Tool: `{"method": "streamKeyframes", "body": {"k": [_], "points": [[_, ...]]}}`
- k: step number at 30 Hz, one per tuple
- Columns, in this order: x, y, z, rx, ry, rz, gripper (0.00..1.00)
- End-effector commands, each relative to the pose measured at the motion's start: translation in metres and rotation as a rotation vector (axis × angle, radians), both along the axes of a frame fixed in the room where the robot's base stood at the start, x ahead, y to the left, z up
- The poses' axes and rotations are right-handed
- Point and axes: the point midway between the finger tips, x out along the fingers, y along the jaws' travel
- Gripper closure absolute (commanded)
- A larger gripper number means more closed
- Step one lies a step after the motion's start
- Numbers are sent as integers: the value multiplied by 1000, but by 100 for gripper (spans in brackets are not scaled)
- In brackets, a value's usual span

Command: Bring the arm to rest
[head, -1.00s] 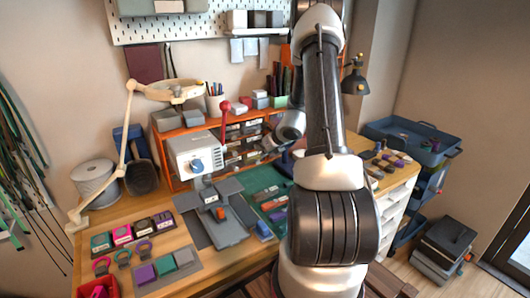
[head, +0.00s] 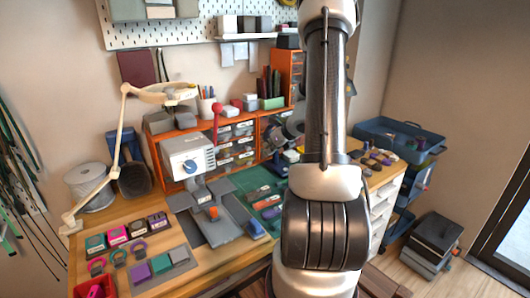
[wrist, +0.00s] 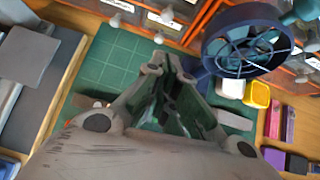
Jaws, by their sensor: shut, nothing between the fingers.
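My gripper (wrist: 172,78) is in the wrist view, its two dark fingers together and empty. It points over the green cutting mat (wrist: 105,62) and stands apart from things around it as far as I can tell. In the head view my arm rises at the centre right, its upper part cut off by the top edge, and the gripper is hidden or out of sight there. The workbench (head: 213,268) stands behind and to the left of the arm.
A round blue fan-like thing (wrist: 247,42) is close right of the fingers in the wrist view. A yellow cup (wrist: 257,95) is below it. A grey press (head: 190,158), orange drawer unit (head: 157,160) and lamp (head: 124,130) stand on the bench. A blue trolley (head: 425,152) is right.

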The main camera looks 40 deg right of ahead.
Motion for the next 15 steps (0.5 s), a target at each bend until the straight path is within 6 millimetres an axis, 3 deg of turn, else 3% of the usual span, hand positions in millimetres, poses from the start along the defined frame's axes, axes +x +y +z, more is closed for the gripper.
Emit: {"method": "streamKeyframes", "body": {"k": [11,15], "points": [[-9,0,8,-7,2,7,100],[-12,9,7,-93,-3,159,100]]}}
